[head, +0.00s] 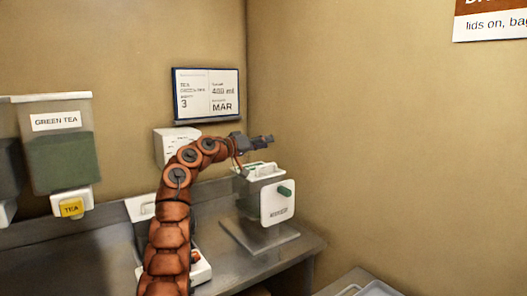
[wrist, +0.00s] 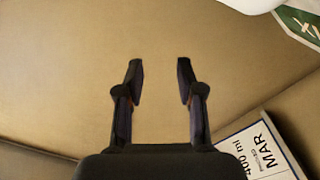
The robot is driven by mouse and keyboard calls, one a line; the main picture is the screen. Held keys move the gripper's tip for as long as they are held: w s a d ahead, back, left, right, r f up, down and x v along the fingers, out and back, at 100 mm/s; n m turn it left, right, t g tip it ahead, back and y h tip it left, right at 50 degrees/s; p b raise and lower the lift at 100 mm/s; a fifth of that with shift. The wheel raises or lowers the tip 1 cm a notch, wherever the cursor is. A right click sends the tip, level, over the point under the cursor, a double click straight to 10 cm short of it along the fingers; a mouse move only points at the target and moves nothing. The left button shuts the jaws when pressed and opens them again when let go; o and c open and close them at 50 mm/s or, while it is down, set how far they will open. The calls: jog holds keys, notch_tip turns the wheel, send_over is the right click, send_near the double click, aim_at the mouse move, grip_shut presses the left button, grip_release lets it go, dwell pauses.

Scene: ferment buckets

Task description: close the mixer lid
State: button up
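I cannot tell whether this panel is the lid or how far any lid stands open. The top shows white and green parts, partly hidden by my arm. My gripper (head: 268,140) is above the mixer's top, apart from it, pointing right. In the wrist view my gripper (wrist: 160,67) is open, with nothing between its fingers and plain wall beyond.
A framed sign (head: 207,95) hangs on the back wall behind my arm; it also shows in the wrist view (wrist: 257,153). A green tea dispenser (head: 60,155) is at left. A white box (head: 172,145) stands behind my arm. Right of the mixer is bare wall and open space.

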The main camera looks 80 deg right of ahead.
jog(key=shift+r, duration=0.65)
